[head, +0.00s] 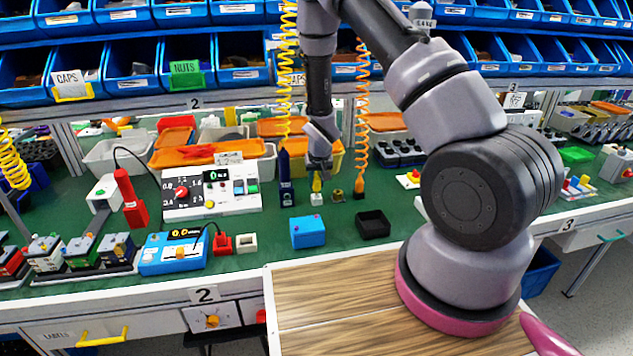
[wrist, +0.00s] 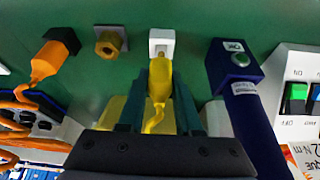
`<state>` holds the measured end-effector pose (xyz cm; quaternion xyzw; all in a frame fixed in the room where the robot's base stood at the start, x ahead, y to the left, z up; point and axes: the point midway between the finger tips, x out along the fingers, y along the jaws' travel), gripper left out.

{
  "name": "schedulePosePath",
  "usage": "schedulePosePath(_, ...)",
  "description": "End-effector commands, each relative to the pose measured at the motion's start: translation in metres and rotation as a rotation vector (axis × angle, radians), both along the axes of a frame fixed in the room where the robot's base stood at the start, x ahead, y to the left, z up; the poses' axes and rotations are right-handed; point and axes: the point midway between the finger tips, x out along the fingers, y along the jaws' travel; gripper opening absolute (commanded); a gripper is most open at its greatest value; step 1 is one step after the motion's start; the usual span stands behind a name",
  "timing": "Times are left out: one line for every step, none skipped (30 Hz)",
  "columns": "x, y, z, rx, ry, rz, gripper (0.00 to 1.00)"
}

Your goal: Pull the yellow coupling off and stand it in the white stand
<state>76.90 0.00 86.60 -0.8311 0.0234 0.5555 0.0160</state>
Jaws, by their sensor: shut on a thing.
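The yellow coupling (head: 317,183) is held nearly upright in my gripper (head: 319,170), over the green bench top. In the wrist view the coupling (wrist: 159,78) sits between the two dark fingers (wrist: 158,95), which are shut on it. Its far end meets the small white stand (wrist: 162,40), also seen in the head view (head: 317,199). I cannot tell how deep it sits in the stand. A bare brass fitting (wrist: 109,43) stands beside the white stand, and in the head view it is just to the right (head: 337,196).
An orange coupling (wrist: 46,62) in a black stand is beyond the brass fitting. A dark blue tool (wrist: 240,88) in a holder stands close on the other side. A blue box (head: 308,232) and a black open box (head: 373,224) lie nearer the bench front.

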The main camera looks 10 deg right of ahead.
Motion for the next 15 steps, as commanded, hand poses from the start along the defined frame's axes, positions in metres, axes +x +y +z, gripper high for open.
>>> schedulePosePath(0.0, 0.0, -0.0012, 0.0, 0.0, 0.0, 0.0)
schedulePosePath(0.0, -0.0001, -0.0017, 0.0, 0.0, 0.0, 0.0)
schedulePosePath(-0.0001, -0.0001, -0.0026, 0.0, 0.001, 0.0, 0.0)
schedulePosePath(-0.0001, -0.0001, -0.0033, 0.0, 0.001, 0.0, 0.0)
schedulePosePath(-0.0001, -0.0001, -0.0038, 0.0, 0.001, 0.0, 0.0)
schedulePosePath(-0.0001, -0.0001, -0.0047, 0.0, 0.001, 0.0, 0.0)
schedulePosePath(-0.0001, -0.0001, -0.0052, 0.0, 0.001, 0.0, 0.0)
schedulePosePath(-0.0001, -0.0001, -0.0058, 0.0, 0.001, 0.0, 0.0)
schedulePosePath(0.0, 0.0, -0.0065, 0.0, 0.0, 0.0, 0.0)
schedulePosePath(0.0, 0.0, -0.007, 0.0, 0.0, 0.0, 0.0)
schedulePosePath(0.0, 0.0, -0.0077, 0.0, 0.0, 0.0, 0.0)
schedulePosePath(0.0, 0.0, -0.0083, 0.0, 0.0, 0.0, 0.0)
schedulePosePath(0.0, 0.0, -0.0089, 0.0, 0.0, 0.0, 0.0)
schedulePosePath(0.0001, 0.0, -0.0093, 0.0, 0.0, 0.0, 0.0)
schedulePosePath(0.0001, 0.0, -0.0097, 0.0, 0.0, 0.0, 0.0)
